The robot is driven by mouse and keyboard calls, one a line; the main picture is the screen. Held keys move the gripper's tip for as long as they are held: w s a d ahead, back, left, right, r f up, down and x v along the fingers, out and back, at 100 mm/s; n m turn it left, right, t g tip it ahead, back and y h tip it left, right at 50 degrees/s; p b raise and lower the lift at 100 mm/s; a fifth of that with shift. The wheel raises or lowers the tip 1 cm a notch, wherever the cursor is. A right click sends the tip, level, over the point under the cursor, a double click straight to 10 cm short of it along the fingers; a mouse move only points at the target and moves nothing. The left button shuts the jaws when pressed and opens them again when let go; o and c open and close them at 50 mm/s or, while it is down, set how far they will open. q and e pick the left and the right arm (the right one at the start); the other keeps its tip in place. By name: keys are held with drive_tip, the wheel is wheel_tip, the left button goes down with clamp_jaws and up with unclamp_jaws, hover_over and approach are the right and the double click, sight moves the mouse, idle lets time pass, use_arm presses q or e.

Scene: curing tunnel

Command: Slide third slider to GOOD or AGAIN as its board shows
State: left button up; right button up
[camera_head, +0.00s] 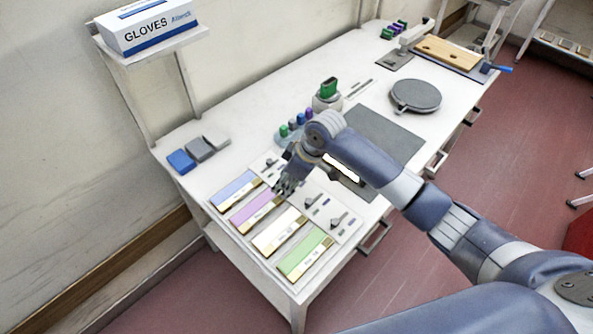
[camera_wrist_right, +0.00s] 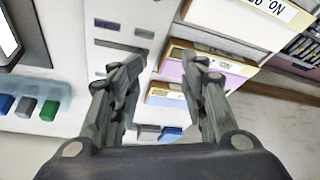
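The sloped board panel at the table's near left holds blue (camera_head: 235,188), purple (camera_head: 252,208), cream (camera_head: 279,231) and green (camera_head: 306,254) boards. The third, counting from the left, is the cream one; its lettering is too small to read in the head view. A slider with a dark handle (camera_head: 311,201) is beside it, and another (camera_head: 338,220) is beside the green board. My right gripper (camera_head: 283,187) is over the purple board's slider end and hides that slider. In the wrist view my right gripper (camera_wrist_right: 163,75) is open and empty, with the purple board (camera_wrist_right: 172,70) beyond its fingers.
Blue and grey blocks (camera_head: 198,153) lie at the table's left. A dark mat (camera_head: 385,135) and a round grey disc (camera_head: 416,96) lie farther right. A shelf with a gloves box (camera_head: 146,25) rises at left.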

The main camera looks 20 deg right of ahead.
use_arm(q)
drive_tip(key=shift+s+a, duration=0.2)
drive_tip(key=shift+s, duration=0.15)
use_arm(e)
drive_tip(key=s+v, duration=0.1)
drive_tip(key=v, duration=0.8)
drive_tip(key=shift+a, duration=0.35)
drive_tip(key=shift+s, duration=0.15)
use_arm(q)
drive_tip(key=shift+a, duration=0.15)
use_arm(e)
drive_tip(key=shift+a, duration=0.25)
